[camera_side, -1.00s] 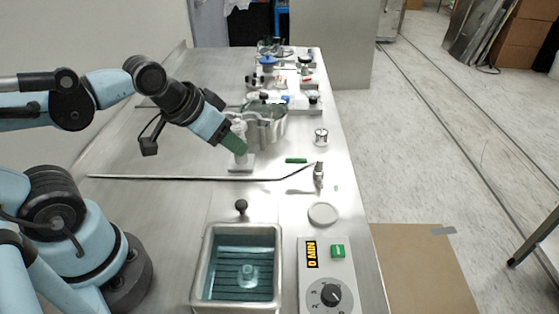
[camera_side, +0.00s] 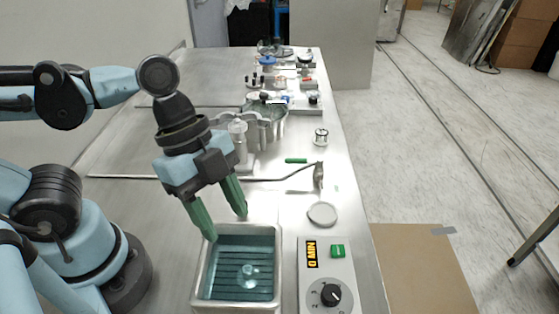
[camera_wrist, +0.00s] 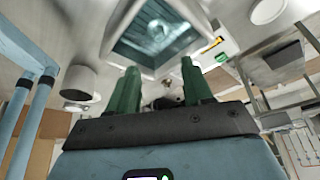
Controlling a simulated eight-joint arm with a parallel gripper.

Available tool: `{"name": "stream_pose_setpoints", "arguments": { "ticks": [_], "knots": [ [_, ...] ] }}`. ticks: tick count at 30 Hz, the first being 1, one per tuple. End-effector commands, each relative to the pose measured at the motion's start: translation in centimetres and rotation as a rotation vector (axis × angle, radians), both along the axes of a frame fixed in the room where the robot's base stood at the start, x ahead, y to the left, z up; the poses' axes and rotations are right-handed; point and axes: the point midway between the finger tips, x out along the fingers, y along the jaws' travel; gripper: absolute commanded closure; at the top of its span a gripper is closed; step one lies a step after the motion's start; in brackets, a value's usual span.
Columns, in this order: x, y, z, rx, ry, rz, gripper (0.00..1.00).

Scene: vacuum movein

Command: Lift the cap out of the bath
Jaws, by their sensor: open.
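The bath (camera_side: 278,262) is a rectangular metal basin of teal liquid with a slatted floor, at the front of the bench. The cap (camera_side: 248,272) is a small clear round piece that sits inside it, towards the front. My gripper (camera_side: 227,226) is open and empty, its green fingers pointing down around the bath's back left edge, above and behind the cap. In the wrist view, my gripper (camera_wrist: 158,82) shows its two fingers apart, with the bath (camera_wrist: 118,35) beyond them and the cap (camera_wrist: 157,30) inside it.
A control box (camera_side: 326,272) with a dial and a green button stands right of the bath. A pale round lid (camera_side: 322,214) lies behind that box. A bent metal rod (camera_side: 278,180) and a metal vessel (camera_side: 268,130) are farther back. The bench's right edge is close by.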

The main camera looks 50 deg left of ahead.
Motion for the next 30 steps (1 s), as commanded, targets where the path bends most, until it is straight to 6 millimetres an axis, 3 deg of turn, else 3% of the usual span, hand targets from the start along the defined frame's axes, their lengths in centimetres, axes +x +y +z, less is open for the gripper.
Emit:
{"name": "stream_pose_setpoints", "arguments": {
  "ticks": [12,30],
  "knots": [
    [0.3,-1.6,-3.9,0.0,-0.001,0.003,0.5],
    [0.3,-2.5,-6.7,0.001,-0.001,0.004,0.5]
  ]
}}
